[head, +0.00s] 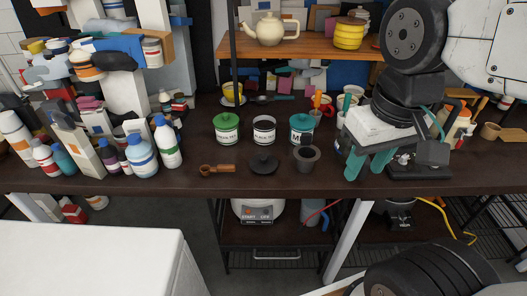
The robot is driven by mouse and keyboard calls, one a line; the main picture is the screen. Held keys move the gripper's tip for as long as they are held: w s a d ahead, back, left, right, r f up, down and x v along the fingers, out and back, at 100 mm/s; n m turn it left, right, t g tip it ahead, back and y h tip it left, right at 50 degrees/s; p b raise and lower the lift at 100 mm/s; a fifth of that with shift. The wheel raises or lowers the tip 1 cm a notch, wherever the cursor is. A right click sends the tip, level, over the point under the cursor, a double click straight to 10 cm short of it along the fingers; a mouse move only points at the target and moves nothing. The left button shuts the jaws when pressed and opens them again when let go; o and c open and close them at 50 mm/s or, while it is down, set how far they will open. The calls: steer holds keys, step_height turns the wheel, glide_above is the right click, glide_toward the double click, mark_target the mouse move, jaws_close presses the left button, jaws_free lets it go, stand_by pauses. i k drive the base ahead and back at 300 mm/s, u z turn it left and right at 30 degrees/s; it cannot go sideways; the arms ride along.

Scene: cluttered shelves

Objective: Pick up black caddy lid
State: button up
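The black caddy lid (263,163), a round dark disc with a small knob, lies on the dark table near its front edge. Behind it stands a caddy (264,132) with a white label, whose top looks dark and uncovered. My gripper (368,165) is to the right of the lid, above the table, pointing down. Its two teal fingers are apart with nothing visible between them, so it is open. It is well clear of the lid, with a dark cup between them.
A green-lidded caddy (227,128) and a teal-lidded caddy (301,130) flank the open one. The dark cup (307,158) stands right of the lid; a wooden-handled tool (217,169) lies left. Several bottles (142,156) crowd the left. A shelf (295,47) holds a teapot (270,29).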

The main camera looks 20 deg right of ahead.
mark_target(262, 164)
steer(key=z, duration=0.7)
steer(key=k, duration=0.85)
steer(key=u, duration=0.2)
